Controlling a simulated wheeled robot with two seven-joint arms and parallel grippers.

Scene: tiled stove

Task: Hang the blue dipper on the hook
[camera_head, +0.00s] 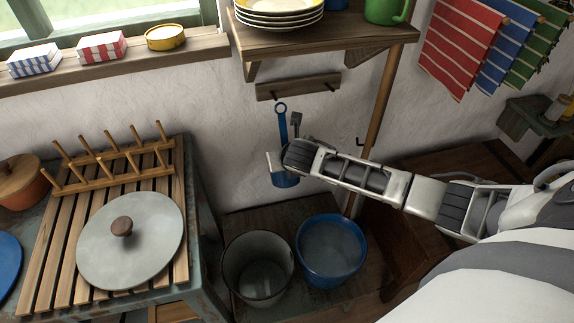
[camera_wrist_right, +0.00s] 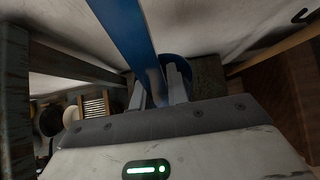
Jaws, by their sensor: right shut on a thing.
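The blue dipper (camera_head: 283,124) hangs upright in the air in front of the white wall, its ring end up and its cup low behind my wrist. My right gripper (camera_head: 277,158) is shut on its handle; the handle also shows between the fingers in the right wrist view (camera_wrist_right: 125,35). A wooden rail (camera_head: 300,86) with small dark hooks is on the wall under the shelf. The ring of the dipper is just below the rail's left part, apart from the hook (camera_head: 274,95) there as far as I can tell. My left gripper is out of view.
A grey bucket (camera_head: 257,268) and a blue bucket (camera_head: 331,250) stand below. The shelf (camera_head: 340,35) with plates juts out above the rail. A wooden post (camera_head: 382,100) with a dark hook stands to the right. A plate rack (camera_head: 110,165) is at left.

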